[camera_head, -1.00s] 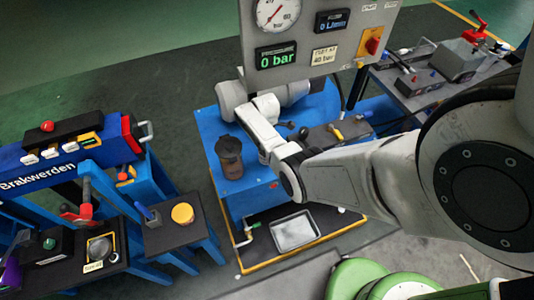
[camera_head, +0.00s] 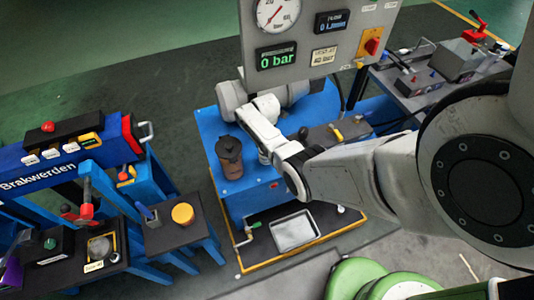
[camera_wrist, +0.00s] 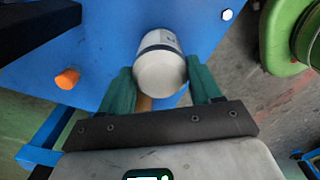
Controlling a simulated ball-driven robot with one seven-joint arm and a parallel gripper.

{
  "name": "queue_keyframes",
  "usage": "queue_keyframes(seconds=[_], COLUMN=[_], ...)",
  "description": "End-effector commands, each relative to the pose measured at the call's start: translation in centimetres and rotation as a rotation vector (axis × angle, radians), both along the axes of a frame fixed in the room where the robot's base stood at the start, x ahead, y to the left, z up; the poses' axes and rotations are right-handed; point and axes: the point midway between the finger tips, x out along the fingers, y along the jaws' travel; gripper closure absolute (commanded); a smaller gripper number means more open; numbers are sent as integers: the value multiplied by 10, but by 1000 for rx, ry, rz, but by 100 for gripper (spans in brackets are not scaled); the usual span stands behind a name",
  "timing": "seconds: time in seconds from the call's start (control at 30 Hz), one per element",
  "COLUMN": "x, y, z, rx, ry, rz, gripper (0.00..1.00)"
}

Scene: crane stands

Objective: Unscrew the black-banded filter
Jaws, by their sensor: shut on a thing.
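The filter (camera_wrist: 160,72) is a white canister with a dark band near its upper end in the wrist view. It stands out from the blue surface of the stand (camera_wrist: 110,50). My gripper (camera_wrist: 163,85) has its two green fingers on either side of the canister and is shut on it. In the head view my arm hides most of the filter; a small pale part of it (camera_head: 264,157) shows beside the arm at the blue stand. My gripper's fingers are hidden there.
A brown lidded container (camera_head: 230,157) stands on the blue stand left of my arm. A gauge panel (camera_head: 315,40) reading 0 bar rises behind. A grey tray (camera_head: 294,232) lies below. A side bench with a yellow-topped can (camera_head: 182,214) stands left. An orange plug (camera_wrist: 67,78) is near my gripper.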

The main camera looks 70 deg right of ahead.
Motion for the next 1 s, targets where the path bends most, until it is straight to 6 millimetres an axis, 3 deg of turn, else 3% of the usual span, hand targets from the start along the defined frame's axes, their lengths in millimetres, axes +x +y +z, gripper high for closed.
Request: queue_keyframes(seconds=[0.27, 0.3, 0.57, 0.73, 0.83, 1.0], x=[0, 0, 0, 0, 0, 0], y=[0, 0, 0, 0, 1, 0], z=[0, 0, 0, 0, -1, 0], rx=[-1, -1, -1, -1, 0, 0], ry=[1, 1, 1, 0, 1, 1], rz=[39, 39, 35, 34, 33, 33], gripper=[100, 34, 9, 7, 15, 16])
